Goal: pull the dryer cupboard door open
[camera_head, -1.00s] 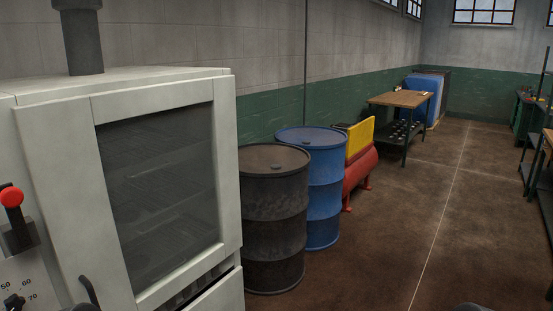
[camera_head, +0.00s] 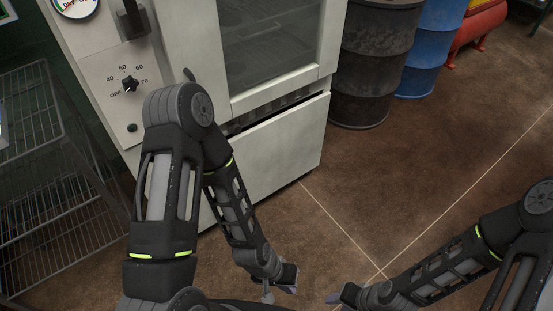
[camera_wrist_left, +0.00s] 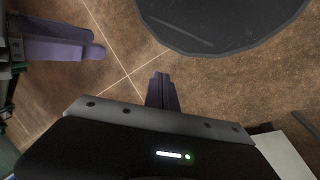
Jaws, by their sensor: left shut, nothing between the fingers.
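The pale grey dryer cupboard door (camera_head: 193,38) has a dark glass window and appears shut in the head view. The top of its dark handle (camera_head: 189,75) shows at the door's left side; the rest is hidden behind my left arm. My left gripper (camera_head: 290,282) is low over the floor, in front of the cupboard and well below the handle, touching nothing. In the left wrist view its fingers (camera_wrist_left: 162,90) are together and empty. My right gripper (camera_head: 338,296) is near it, to the right; its jaw is too unclear to judge.
A control panel with a dial (camera_head: 130,84) is left of the door. A wire rack (camera_head: 45,165) stands at the left. A black drum (camera_head: 375,60) and a blue drum (camera_head: 432,45) stand right of the cupboard. The brown floor (camera_head: 400,180) before them is clear.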

